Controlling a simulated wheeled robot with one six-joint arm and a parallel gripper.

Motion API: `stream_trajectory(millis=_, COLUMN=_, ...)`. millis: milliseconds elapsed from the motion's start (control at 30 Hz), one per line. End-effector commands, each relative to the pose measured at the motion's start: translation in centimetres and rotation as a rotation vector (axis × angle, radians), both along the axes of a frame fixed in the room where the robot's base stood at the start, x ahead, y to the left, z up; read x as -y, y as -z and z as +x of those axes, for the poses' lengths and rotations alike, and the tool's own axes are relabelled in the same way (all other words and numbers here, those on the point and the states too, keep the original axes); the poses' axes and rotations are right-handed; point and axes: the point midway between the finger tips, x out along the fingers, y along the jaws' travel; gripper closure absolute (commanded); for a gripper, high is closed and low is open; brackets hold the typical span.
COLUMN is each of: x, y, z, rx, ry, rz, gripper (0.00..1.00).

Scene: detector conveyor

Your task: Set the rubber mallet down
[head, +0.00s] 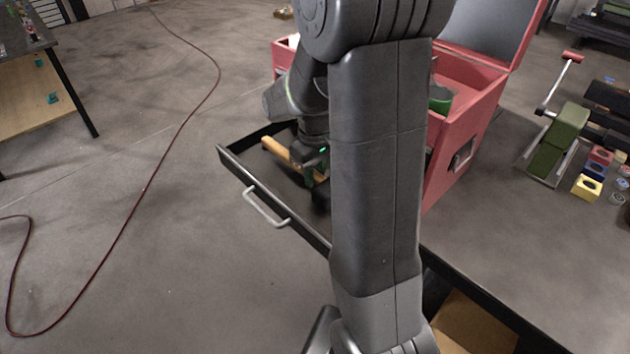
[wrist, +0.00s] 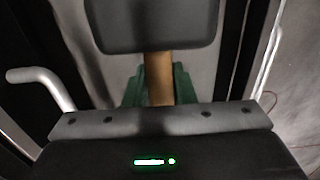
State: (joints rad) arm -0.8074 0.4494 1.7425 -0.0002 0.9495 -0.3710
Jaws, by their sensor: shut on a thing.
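The rubber mallet has a wooden handle (head: 282,151) and a dark head (wrist: 150,25). My gripper (head: 318,178) is shut on the handle, low over or inside an open black drawer (head: 232,159). In the wrist view, green fingers (wrist: 158,88) sit on both sides of the handle, just below the mallet head. In the head view my arm hides part of the drawer, and the mallet head is hard to make out. I cannot tell whether the mallet touches the drawer floor.
The drawer has a pale bar handle (head: 266,207) on its front. A red toolbox (head: 470,130) with its lid raised stands just behind my arm. A green-padded lever device (head: 558,140) and coloured blocks (head: 587,187) stand at right. A red cable (head: 150,180) lies on open floor at left.

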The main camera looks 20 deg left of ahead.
Motion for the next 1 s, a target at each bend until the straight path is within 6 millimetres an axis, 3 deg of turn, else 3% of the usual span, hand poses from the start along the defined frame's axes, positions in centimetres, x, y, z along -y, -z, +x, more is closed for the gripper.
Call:
stream_trajectory(millis=267, x=0.0, y=3.3, z=0.0, rx=0.000, ry=0.000, rz=-0.001, gripper=1.00)
stream_trajectory(millis=667, x=0.0, y=3.9, z=0.0, rx=0.000, ry=0.000, rz=0.001, gripper=1.00)
stream_trajectory(millis=700, x=0.0, y=4.0, z=0.0, rx=0.000, ry=0.000, rz=0.000, gripper=0.75)
stream_trajectory(millis=800, x=0.0, y=3.9, z=0.0, rx=0.000, ry=0.000, rz=0.000, gripper=0.55)
stream_trajectory(millis=1000, x=0.0, y=3.9, z=0.0, rx=0.000, ry=0.000, rz=0.000, gripper=0.55)
